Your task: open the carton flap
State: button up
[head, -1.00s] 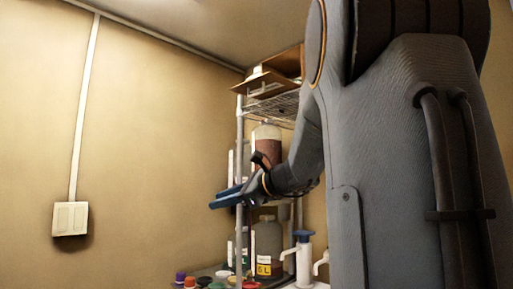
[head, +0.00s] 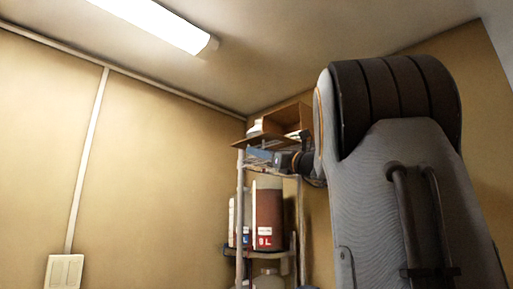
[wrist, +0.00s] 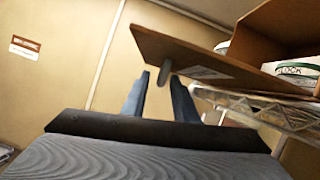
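The brown carton (head: 286,117) stands on the top of the wire rack, with its front side open. Its flap (head: 252,138) juts out to the left over the rack's edge; in the wrist view the flap (wrist: 185,48) is a tilted brown panel above the fingertips. My gripper (head: 262,153) is just below the flap, at top-shelf height. Its two blue fingers (wrist: 158,95) are apart with nothing clearly held. A grey rounded piece (wrist: 164,73) shows beyond the fingers, by the flap's lower edge. I cannot tell whether a finger touches the flap.
The wire shelf (wrist: 260,107) runs close to the right of my fingers. Large bottles (head: 267,215) stand on the lower shelf. The wall on the left, with a switch plate (head: 64,272), is clear.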

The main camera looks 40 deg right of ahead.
jog(key=shift+x, duration=0.8)
grip_shut()
dwell(0.9)
